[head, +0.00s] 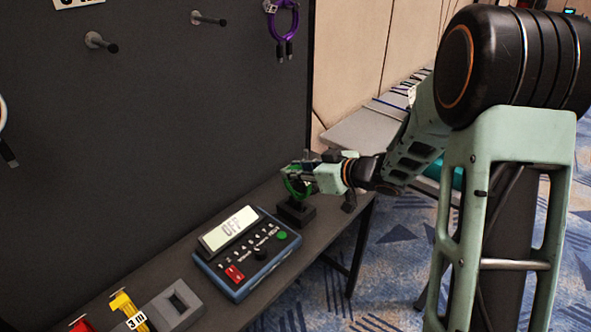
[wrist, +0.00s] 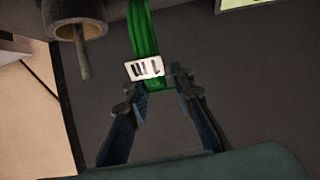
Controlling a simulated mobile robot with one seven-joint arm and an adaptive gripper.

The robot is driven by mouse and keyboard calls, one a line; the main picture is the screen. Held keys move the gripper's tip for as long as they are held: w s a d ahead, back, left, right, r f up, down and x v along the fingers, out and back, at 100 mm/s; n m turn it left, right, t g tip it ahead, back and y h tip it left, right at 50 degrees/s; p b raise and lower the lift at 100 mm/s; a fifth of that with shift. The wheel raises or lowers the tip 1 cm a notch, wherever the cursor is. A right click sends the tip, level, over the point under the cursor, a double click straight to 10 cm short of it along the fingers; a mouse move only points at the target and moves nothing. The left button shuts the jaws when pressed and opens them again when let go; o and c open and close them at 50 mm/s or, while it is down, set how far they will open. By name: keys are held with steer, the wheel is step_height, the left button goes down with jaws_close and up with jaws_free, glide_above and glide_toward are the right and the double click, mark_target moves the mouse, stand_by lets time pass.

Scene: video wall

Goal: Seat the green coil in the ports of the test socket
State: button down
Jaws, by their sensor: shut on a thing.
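The green coil (head: 297,187) is a bundle of bright green cable at the far end of the bench. My gripper (head: 302,170) is shut on it above a small black block. In the wrist view the green coil (wrist: 144,30) runs up from between the fingers of my gripper (wrist: 156,84), with a white label (wrist: 145,68) across it. Its plug ends cannot be made out. A blue-edged tester (head: 262,262) on the bench has a screen reading OFF and a red two-slot patch (head: 234,274), which looks like the test socket's ports. The coil is apart from it.
The black block (head: 295,212) stands beyond the tester. A grey box (head: 177,303) and a yellow cable (head: 125,303) tagged 3 m lie nearer. A dark panel (head: 160,130) with pegs (head: 208,19) and a purple coil (head: 283,22) rises behind the bench (head: 180,262).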

steer(key=shift+f, duration=0.75)
stand_by(0.4)
steer(key=shift+f+b, duration=0.25)
steer(key=shift+b, duration=0.05)
steer(key=c, duration=1.6)
jaws_free()
steer(key=v, duration=1.2)
